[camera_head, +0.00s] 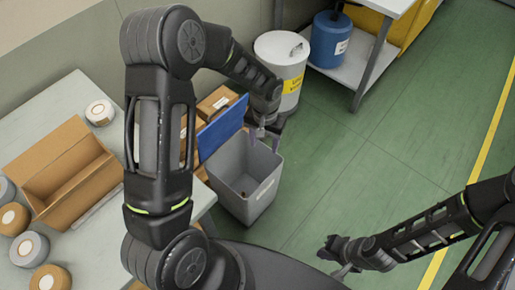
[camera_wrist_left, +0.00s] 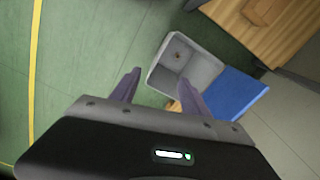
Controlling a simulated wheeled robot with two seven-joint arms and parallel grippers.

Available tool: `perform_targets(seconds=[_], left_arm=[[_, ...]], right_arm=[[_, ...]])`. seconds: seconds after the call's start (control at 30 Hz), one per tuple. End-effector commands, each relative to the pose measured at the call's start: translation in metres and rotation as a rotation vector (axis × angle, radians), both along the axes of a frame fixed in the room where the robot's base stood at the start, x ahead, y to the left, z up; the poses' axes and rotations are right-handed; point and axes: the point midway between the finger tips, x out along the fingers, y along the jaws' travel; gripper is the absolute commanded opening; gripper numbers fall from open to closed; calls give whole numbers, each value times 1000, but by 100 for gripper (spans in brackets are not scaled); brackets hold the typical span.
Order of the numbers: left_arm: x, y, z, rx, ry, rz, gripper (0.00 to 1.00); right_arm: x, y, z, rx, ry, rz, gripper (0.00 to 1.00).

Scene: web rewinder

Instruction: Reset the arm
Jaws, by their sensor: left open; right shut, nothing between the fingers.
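My left arm comes in from the left in the head view and bends over toward a grey bin. My left gripper (camera_head: 264,133) is above the bin's far edge, pointing down. In the left wrist view the left gripper (camera_wrist_left: 158,92) has its fingers spread apart with nothing between them. My right gripper (camera_head: 340,256) is low at the lower right in the head view, above the green floor, and holds nothing that I can see. Its fingers are small there.
The grey bin (camera_head: 266,194) stands open with a small brown thing inside and a blue panel (camera_head: 219,131) beside it. A table (camera_head: 50,101) with an open cardboard box (camera_head: 62,165) and several rolls is at left. A white drum (camera_head: 290,88) stands behind. Floor at right is clear.

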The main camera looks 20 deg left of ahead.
Motion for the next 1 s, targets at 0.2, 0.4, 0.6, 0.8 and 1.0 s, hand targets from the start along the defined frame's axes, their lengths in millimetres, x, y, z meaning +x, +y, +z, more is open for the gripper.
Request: perform_targets(seconds=[0.2, 0.4, 0.6, 0.8, 1.0], left_arm=[[0, 0, 0, 0, 0, 0, 54], [15, -11, -1, -41, -76, -38, 54], [-8, -80, -44, -225, -206, -64, 54], [-119, -127, -108, -332, -183, 48, 54], [-199, -139, -128, -349, -52, 119, 54]], right_arm=[[0, 0, 0, -1, 1, -1, 0], [-6, -1, -4, -8, 21, -6, 0], [-6, -1, -4, -7, 20, -7, 0], [-6, -1, -4, -7, 20, -7, 0], [-6, -1, -4, -7, 21, -6, 0]])
